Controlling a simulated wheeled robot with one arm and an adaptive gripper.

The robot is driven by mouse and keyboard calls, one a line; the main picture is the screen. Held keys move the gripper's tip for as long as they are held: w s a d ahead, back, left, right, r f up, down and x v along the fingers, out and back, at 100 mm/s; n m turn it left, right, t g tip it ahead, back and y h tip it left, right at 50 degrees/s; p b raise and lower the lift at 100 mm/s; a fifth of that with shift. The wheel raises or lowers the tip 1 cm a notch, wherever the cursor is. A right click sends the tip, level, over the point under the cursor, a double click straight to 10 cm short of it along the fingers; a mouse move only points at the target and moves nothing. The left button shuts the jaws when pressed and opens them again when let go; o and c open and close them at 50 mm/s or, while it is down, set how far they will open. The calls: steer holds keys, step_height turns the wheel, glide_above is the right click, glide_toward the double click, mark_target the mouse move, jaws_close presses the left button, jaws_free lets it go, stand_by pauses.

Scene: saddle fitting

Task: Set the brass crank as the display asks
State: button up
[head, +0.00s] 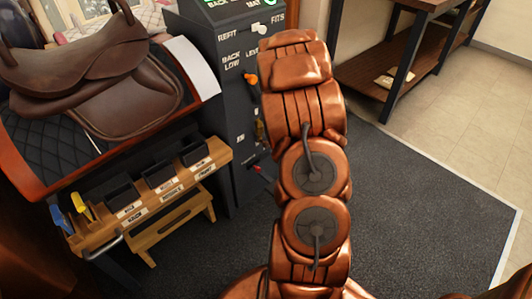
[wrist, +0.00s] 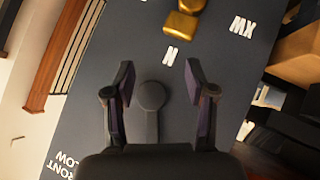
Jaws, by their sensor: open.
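In the wrist view my gripper (wrist: 158,85) is open, its two dark fingers apart and nothing clasped. A dark grey round knob with a stem (wrist: 151,97) shows between the fingers; I cannot tell whether they touch it. A brass piece (wrist: 182,24), likely the crank, is beyond the fingertips near the top edge and is cut off there. A white letter N marks the panel just below it. The green-lit display (head: 232,3) is cut off at the top and unreadable.
A shelf table (head: 405,50) is at right. Grey floor mat is clear.

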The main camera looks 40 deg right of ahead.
mark_target(267, 146)
steer(key=s+f+t+y+b, duration=0.2)
steer(key=f+t+b, duration=0.25)
steer(key=f, duration=0.55)
steer(key=s+f+t+y+b, duration=0.2)
steer(key=f+t+b, duration=0.3)
steer(key=f, duration=0.5)
steer(key=shift+g, duration=0.35)
steer(key=shift+w+d+b, duration=0.25)
steer(key=shift+w+b, duration=0.15)
steer(key=shift+w, duration=0.9)
steer(key=shift+w+d+b, duration=0.2)
steer(key=shift+w+b, duration=0.2)
steer(key=shift+w, duration=0.85)
steer(key=shift+w+d+b, duration=0.25)
steer(key=shift+w+b, duration=0.15)
steer(key=shift+w, duration=0.9)
steer(key=shift+c, duration=0.4)
jaws_close()
